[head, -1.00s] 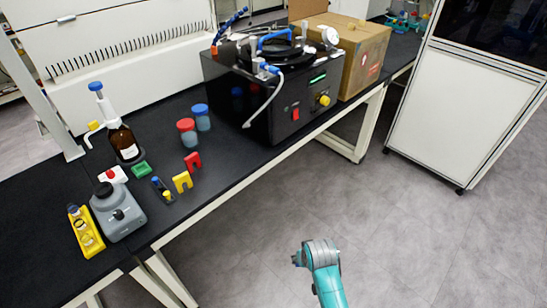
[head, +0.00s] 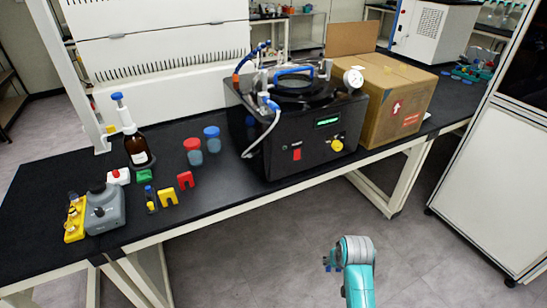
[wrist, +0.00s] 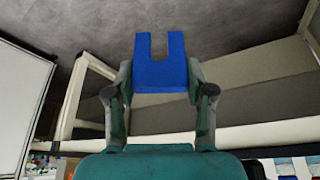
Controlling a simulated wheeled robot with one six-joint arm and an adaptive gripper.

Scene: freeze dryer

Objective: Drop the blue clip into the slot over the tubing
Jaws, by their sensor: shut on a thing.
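The blue clip (wrist: 160,76) is a flat block with a U-shaped notch at its top in the wrist view. My gripper (wrist: 161,90) is shut on its two sides. In the head view my gripper (head: 330,262) is over the floor in front of the bench, with a small bit of blue showing at it. The white tubing (head: 264,134) hangs in a curve at the front left of the black freeze dryer (head: 305,158), well apart from my gripper. I cannot make out the slot.
A yellow clip (head: 168,198) and a red clip (head: 185,180) stand on the black bench (head: 235,186). Left of them are a brown bottle (head: 139,150) and a grey device (head: 105,211). A cardboard box (head: 395,105) sits right of the dryer. Open floor lies in front.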

